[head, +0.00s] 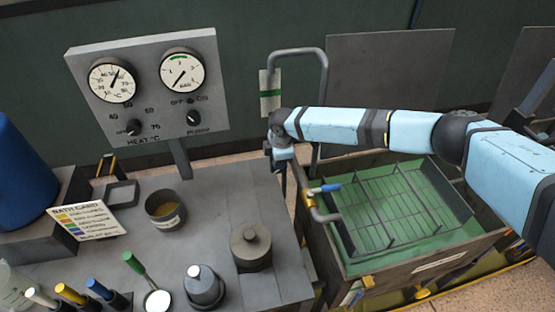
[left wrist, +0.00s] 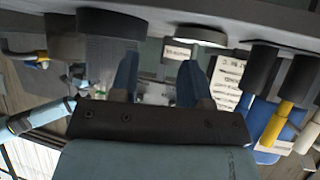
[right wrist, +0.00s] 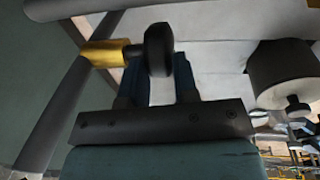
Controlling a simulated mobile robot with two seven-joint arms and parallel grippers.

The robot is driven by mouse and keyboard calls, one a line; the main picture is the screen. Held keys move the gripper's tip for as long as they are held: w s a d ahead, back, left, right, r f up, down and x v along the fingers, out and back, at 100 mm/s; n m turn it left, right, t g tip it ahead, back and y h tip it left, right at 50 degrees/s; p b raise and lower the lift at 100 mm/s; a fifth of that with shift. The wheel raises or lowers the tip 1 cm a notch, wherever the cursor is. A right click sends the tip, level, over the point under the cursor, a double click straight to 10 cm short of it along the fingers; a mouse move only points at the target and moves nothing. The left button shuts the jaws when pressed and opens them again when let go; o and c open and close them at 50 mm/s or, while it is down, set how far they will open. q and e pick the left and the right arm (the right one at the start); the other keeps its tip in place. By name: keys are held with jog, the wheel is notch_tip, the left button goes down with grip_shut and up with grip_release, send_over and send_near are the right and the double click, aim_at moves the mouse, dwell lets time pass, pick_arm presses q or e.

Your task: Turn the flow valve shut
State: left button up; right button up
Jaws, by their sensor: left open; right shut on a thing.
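In the right wrist view the yellow fitting (right wrist: 100,53) carries a short dark stem and a dark rounded handle (right wrist: 158,48). My right gripper (right wrist: 159,75) is shut on that handle. The exact finger contact is partly hidden. My left gripper (left wrist: 159,72) is open and empty in the left wrist view, and is out of the head view.
The bath tank (head: 440,262) holds green liquid and a wire rack (head: 390,205). The grey bench (head: 215,210) carries pots, several coloured-handled tools and a bath card (head: 88,218). A gauge panel (head: 150,85) stands behind it. A bent pipe (head: 322,75) rises behind my right wrist.

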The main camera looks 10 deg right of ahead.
jog(key=shift+d+f+y+b, duration=0.2)
jog(key=shift+y+b, duration=0.15)
jog(key=shift+y, duration=0.25)
jog(key=shift+d+f+y+b, duration=0.1)
jog(key=shift+d+y+b, duration=0.15)
jog(key=shift+y, duration=0.35)
jog(key=shift+r+y+b, duration=0.15)
jog(key=shift+y+b, duration=0.25)
jog(key=shift+r, duration=0.15)
jog(key=o, duration=0.9)
jog(key=shift+d, duration=0.1)
jog(key=shift+p+v, duration=1.85)
jog(key=shift+v, duration=4.15)
